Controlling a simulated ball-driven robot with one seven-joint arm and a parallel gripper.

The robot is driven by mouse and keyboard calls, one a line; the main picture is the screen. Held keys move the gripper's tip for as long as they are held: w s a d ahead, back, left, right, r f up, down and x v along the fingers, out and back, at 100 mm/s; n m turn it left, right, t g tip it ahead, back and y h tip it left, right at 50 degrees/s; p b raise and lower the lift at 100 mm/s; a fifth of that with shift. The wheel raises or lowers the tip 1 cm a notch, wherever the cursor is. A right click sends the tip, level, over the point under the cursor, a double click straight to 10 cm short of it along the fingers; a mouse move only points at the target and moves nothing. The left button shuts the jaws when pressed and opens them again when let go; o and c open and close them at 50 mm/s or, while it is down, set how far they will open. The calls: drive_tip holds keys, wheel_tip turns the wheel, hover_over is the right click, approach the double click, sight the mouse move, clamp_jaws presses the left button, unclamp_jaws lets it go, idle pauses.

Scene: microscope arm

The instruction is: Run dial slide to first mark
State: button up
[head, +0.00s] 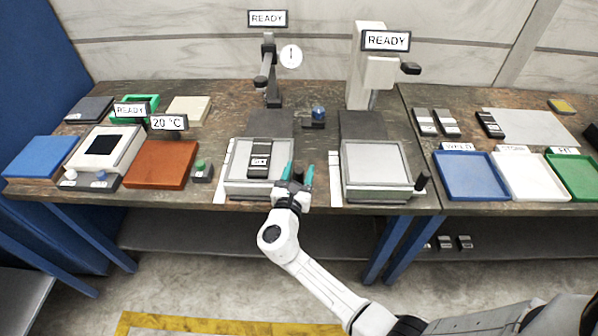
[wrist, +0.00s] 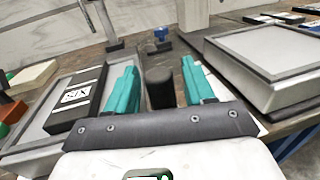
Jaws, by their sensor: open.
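The dial slide (head: 235,184) is the left grey stage, below a stand with a round white dial (head: 291,56). A dark block with a white label (head: 259,158) lies on it. The block also shows in the wrist view (wrist: 75,98). My gripper (head: 298,173) is at the stage's right side with its teal fingers open. In the wrist view, a black knob (wrist: 159,88) stands between the spread fingers (wrist: 161,84), with visible gaps on both sides. The dial's needle is too small to read exactly. Marks on the slide cannot be made out.
A second grey stage (head: 376,166) with a black side knob (head: 422,181) stands close on my gripper's right. A small blue-topped device (head: 318,114) is behind. Blue (head: 470,178), white and green trays are at the right. A brown plate (head: 160,166) is at the left.

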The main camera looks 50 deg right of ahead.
drive_tip(key=shift+c, duration=0.2)
clamp_jaws()
idle(0.3)
drive_tip(key=b+x, duration=0.2)
drive_tip(key=x, duration=0.2)
drive_tip(key=w+b+x, duration=0.1)
drive_tip(key=b+x, duration=0.1)
drive_tip(key=x, duration=0.2)
drive_tip(key=w+a+b+x, duration=0.1)
drive_tip(key=b+x, duration=0.1)
drive_tip(key=x, duration=0.2)
drive_tip(key=shift+f, duration=0.15)
drive_tip(key=shift+w+d, duration=0.3)
drive_tip(key=shift+o, duration=0.2)
unclamp_jaws()
